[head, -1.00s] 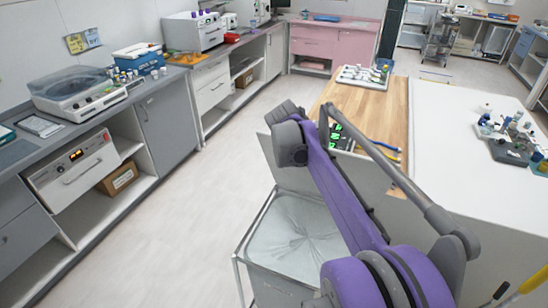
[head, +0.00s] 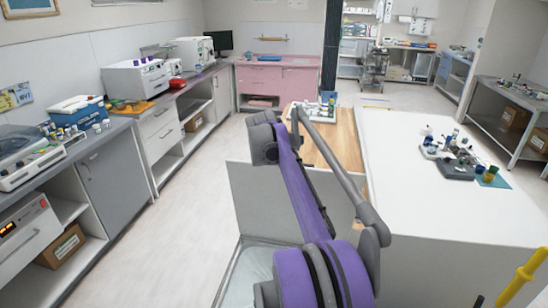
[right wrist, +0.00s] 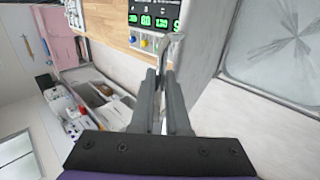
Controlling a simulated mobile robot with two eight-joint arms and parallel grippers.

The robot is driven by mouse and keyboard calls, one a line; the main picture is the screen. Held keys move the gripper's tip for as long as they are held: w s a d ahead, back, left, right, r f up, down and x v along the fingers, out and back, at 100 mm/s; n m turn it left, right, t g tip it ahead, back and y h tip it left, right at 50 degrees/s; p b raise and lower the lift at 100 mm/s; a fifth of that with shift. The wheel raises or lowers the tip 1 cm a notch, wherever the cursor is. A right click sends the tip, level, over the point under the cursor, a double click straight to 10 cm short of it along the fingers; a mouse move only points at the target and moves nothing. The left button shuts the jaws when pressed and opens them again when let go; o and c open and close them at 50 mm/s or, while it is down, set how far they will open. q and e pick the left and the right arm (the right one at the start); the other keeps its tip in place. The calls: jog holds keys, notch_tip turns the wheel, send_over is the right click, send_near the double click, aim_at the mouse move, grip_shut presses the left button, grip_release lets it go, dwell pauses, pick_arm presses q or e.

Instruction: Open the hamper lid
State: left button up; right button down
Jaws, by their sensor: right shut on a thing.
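The hamper (head: 233,277) is at the bottom of the head view, a metal frame with a pale liner; only its left part shows. Its light grey lid (head: 243,200) stands raised, roughly upright, at the hamper's far side, partly behind my purple right arm. In the right wrist view the lid (right wrist: 212,45) runs beside the fingers, and the creased liner of the hamper (right wrist: 285,45) shows at the right. My right gripper (right wrist: 165,72) is shut on a thin grey piece at the lid's edge. In the head view my arm hides its fingertips. My left gripper is out of view.
A wood-topped surface (head: 315,140) and a white table (head: 440,210) with small bottles stand beyond and right of the lid. A monitor with green digits (right wrist: 155,18) is close to the right gripper. Grey counters (head: 115,170) line the left, with clear floor (head: 180,200) between.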

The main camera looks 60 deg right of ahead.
jog(key=c, duration=0.9)
grip_release()
jog(key=shift+a+f, duration=0.1)
jog(key=shift+s+a, duration=0.1)
jog(key=v, duration=1.1)
jog(key=shift+c, duration=0.2)
